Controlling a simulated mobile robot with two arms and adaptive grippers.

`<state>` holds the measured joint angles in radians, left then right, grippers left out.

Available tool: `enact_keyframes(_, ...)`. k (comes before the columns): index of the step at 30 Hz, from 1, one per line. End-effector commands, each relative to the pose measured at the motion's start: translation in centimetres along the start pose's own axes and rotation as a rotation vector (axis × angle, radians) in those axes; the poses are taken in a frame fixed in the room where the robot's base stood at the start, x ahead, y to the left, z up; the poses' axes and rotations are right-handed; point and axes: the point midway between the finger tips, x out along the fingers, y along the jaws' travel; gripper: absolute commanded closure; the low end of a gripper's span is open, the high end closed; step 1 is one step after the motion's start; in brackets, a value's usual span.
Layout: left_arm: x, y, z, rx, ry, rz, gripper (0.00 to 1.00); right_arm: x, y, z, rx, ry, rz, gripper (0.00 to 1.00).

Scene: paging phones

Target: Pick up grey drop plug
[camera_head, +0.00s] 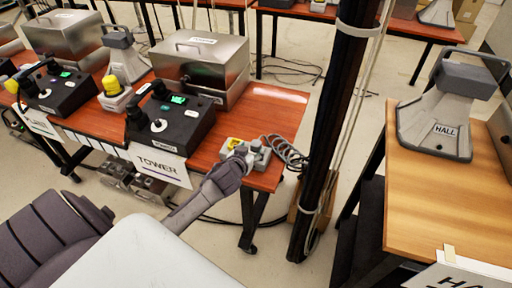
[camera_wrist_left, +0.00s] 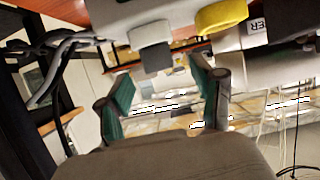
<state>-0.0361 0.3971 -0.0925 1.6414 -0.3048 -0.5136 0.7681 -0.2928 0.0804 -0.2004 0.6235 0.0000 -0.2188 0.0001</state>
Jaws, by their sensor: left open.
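A grey plug (camera_wrist_left: 153,50) sticks out of a pale grey box (camera_wrist_left: 130,15) at the top of the left wrist view, beside a yellow part (camera_wrist_left: 222,17). In the head view the box (camera_head: 262,158) sits at the front right corner of the red-brown TOWER table, with the yellow part (camera_head: 235,143) on its left. My left gripper (camera_head: 243,153) reaches the box from the front and hides part of it. In the left wrist view its green-padded fingers (camera_wrist_left: 165,90) are apart with nothing between them; the plug is just beyond, between their lines. My right gripper is not in view.
A coiled grey cable (camera_head: 288,153) lies right of the box. A black control box (camera_head: 170,122) and a metal case (camera_head: 200,65) stand on the same table. A dark post (camera_head: 335,130) rises to the right. A HALL phone (camera_head: 445,115) stands on the wooden table.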

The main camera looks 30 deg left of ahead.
Motion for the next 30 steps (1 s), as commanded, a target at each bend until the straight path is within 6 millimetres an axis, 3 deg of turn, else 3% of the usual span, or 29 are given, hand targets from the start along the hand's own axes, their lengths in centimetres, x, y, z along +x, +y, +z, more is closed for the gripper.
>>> enact_keyframes(9,4.2,0.2,-0.3,0.001,-0.001,-0.001,0.33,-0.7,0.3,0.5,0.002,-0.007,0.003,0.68)
enact_keyframes(18,4.5,0.2,-0.2,0.001,-0.001,0.001,0.33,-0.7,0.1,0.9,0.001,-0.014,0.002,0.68)
enact_keyframes(30,4.5,0.2,-0.2,0.001,-0.001,0.0,0.98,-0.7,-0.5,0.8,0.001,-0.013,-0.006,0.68)
